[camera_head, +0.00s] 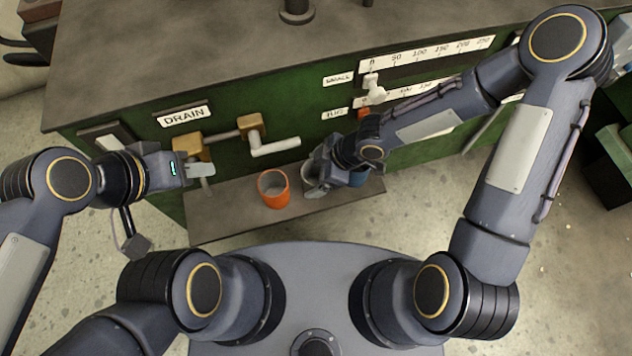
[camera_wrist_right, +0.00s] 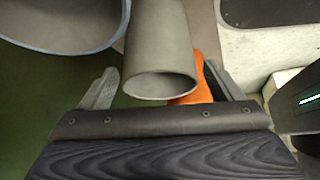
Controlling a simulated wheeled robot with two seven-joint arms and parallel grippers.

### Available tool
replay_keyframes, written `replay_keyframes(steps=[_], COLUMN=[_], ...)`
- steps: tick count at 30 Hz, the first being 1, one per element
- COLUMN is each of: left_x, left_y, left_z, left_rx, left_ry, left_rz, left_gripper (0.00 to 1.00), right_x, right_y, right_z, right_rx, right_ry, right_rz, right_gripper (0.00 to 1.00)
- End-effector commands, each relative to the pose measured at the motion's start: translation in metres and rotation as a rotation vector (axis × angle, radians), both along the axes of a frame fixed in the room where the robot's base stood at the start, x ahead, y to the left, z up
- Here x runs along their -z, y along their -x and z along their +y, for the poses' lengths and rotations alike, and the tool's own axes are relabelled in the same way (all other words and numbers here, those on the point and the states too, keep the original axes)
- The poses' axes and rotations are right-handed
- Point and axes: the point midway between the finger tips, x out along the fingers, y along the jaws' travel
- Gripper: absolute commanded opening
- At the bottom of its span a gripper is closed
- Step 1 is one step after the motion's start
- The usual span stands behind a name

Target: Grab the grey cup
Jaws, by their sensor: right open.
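The grey cup (camera_wrist_right: 160,50) is seen large in the right wrist view, between the two fingers of my right gripper (camera_wrist_right: 161,72). The fingers are apart, one on each side of it; whether either touches it I cannot tell. In the head view my right gripper (camera_head: 318,178) is over the shelf and covers most of the grey cup (camera_head: 309,175). My left gripper (camera_head: 203,172) is at the left, near the drain valve, away from the grey cup. Its finger opening is not clear.
An orange cup (camera_head: 274,189) stands just left of the grey cup on the shelf (camera_head: 235,222). A blue cup (camera_head: 357,177) is close on the right, partly hidden by my gripper. The drain lever (camera_head: 275,147) sticks out above the orange cup.

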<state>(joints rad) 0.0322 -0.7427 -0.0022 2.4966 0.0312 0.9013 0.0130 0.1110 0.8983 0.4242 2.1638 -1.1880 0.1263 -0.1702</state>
Motion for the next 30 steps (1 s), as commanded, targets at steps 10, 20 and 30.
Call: replay_keyframes(steps=[10,20,30], left_x=[-0.0011,-0.0010,-0.0054], left_y=[-0.0001,-0.0001,-0.0001], left_z=[0.0000,0.0001,0.0000], left_rx=[0.000,0.000,0.000], left_ry=[0.000,0.000,0.000], left_rz=[0.000,0.000,0.000], left_gripper=[0.36,0.36,0.36], right_x=[-0.0008,-0.0008,-0.0069], right_y=[-0.0001,-0.0001,-0.0004], right_z=[-0.0002,-0.0003,-0.0002], right_rx=[0.001,0.001,0.002], right_ry=[0.000,0.001,0.000], right_rz=[0.001,0.001,0.000], right_gripper=[0.65,0.22,0.22])
